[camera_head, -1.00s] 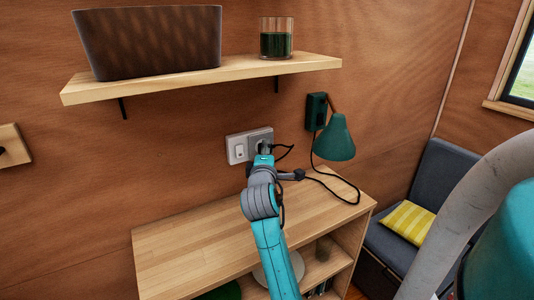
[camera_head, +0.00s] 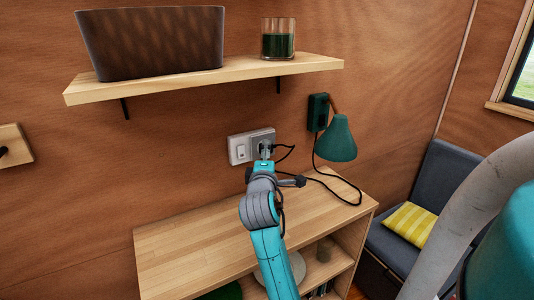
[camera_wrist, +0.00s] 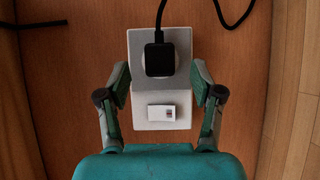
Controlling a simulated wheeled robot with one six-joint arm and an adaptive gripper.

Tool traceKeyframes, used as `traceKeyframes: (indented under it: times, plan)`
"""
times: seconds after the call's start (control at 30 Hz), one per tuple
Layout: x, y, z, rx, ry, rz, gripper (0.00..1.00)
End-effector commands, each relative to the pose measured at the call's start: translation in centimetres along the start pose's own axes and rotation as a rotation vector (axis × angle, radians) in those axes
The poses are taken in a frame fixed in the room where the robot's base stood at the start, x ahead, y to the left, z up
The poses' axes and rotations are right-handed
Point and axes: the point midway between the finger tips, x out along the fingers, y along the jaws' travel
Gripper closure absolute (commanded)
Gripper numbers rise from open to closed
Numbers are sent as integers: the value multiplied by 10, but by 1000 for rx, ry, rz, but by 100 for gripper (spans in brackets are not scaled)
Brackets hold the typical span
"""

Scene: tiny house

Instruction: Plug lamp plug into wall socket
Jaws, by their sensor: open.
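The wall socket (camera_head: 262,138) is a grey plate beside a white switch plate (camera_head: 239,150) on the wood wall. In the wrist view the black lamp plug (camera_wrist: 160,58) sits at the round socket (camera_wrist: 142,72), its cord leading off the top edge. It appears seated against the socket face. My gripper (camera_wrist: 160,85) is open, with its fingers to either side of the plates and apart from the plug. In the head view my gripper (camera_head: 264,152) is in front of the socket and hides part of it. The green lamp (camera_head: 338,138) hangs on the wall at right.
A wooden shelf (camera_head: 200,76) above holds a dark basket (camera_head: 150,42) and a green glass candle (camera_head: 278,40). A wooden cabinet top (camera_head: 190,240) lies below the socket. The black cord (camera_head: 340,192) loops over its right end. A bench with a yellow cushion (camera_head: 410,223) stands at right.

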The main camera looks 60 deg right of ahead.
Motion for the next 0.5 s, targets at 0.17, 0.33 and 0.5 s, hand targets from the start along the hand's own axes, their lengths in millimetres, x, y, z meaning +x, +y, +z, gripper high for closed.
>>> traceKeyframes:
  times: [0.17,0.33,0.5]
  plan:
    - [-38,-1,-1,0,4,-1,34]
    - [-68,0,-1,0,4,0,34]
    - [-86,0,-1,1,2,0,34]
